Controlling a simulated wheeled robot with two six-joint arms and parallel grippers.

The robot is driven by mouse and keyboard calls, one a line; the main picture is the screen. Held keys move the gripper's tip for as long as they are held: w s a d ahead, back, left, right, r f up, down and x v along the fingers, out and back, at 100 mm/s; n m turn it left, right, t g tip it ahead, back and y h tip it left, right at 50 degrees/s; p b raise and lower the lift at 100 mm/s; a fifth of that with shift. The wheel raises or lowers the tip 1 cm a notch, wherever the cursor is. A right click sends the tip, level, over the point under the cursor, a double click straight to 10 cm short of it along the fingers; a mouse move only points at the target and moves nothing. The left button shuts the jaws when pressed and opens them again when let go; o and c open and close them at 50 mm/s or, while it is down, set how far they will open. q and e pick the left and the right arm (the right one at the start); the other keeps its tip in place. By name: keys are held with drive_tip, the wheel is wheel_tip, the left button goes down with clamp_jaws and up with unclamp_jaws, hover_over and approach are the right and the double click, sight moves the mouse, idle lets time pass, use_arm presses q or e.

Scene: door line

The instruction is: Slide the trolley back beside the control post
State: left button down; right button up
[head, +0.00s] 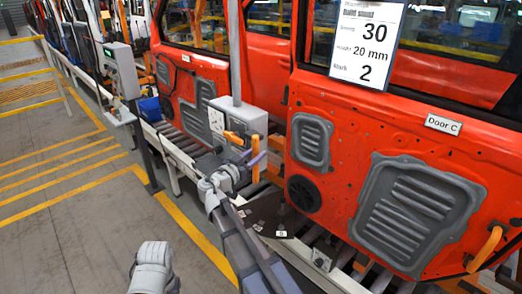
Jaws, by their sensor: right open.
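No thing in the head view is plainly marked as the trolley. A grey box (238,117) on a vertical pole stands in front of the red doors and may be part of it; I cannot tell. A dark post carries a box with a small greenish screen (122,70) at left, which looks like the control post. My right gripper (246,152) is open just below and in front of the grey box, with orange and purple parts close by. I cannot tell whether it touches the box. My left arm shows at the bottom, its gripper out of view.
A red door labelled Door C (443,123) stands at right with a build sheet (368,42) on it. Another red door (178,75) is behind. A roller conveyor (175,140) runs below them. A dark plate (262,212) lies under my right arm. The yellow-marked floor (60,190) at left is clear.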

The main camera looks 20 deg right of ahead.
sight(261, 150)
drive_tip(key=shift+x, duration=1.8)
drive_tip(key=shift+r, duration=0.1)
drive_tip(key=shift+c, duration=0.2)
clamp_jaws()
